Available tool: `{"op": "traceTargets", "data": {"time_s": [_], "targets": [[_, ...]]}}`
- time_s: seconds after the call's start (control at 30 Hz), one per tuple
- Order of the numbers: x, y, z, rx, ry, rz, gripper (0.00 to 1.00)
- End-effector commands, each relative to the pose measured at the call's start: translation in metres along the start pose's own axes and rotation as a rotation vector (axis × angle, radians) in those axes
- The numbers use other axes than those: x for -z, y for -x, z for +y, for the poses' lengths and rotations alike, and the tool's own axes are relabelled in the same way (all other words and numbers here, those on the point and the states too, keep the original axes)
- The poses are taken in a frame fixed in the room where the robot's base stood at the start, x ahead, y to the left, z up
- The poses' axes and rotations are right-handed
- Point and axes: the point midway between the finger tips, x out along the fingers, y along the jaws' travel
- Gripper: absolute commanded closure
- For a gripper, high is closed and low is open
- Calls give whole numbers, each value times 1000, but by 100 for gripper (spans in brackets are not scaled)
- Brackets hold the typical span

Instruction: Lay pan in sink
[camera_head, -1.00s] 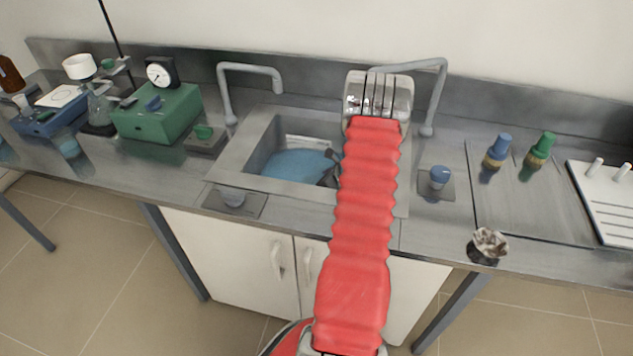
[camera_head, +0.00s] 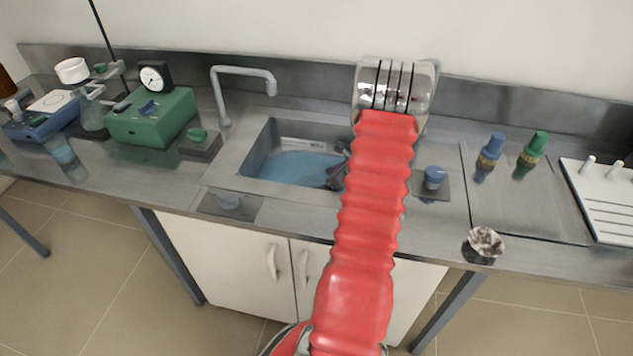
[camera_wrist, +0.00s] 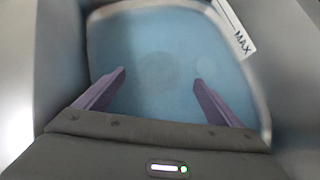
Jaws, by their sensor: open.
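The sink (camera_head: 232,168) is a square steel basin set in the counter, with blue water (camera_head: 295,168) in it. The water also fills most of the wrist view (camera_wrist: 150,45), beside a "MAX" label on the basin wall. My gripper (camera_head: 335,176) is at the right part of the basin, partly hidden by my red arm. In the wrist view its two purple fingers (camera_wrist: 160,75) are spread apart over the water with nothing between them. A faint round patch shows under the water. I cannot make out a pan for certain in either view.
A tap (camera_head: 222,95) stands behind the sink at left. A small dark bowl (camera_head: 484,246) with crumpled contents is at the front edge.

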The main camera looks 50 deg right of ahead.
Motion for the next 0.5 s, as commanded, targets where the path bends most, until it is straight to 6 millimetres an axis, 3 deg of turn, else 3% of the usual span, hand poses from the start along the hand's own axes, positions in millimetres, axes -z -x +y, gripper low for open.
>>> {"op": "traceTargets", "data": {"time_s": [0.2, 0.5], "targets": [[0, 34, 0, 2, 0, 0, 12], [1, 47, 0, 0, 0, 1, 12]]}}
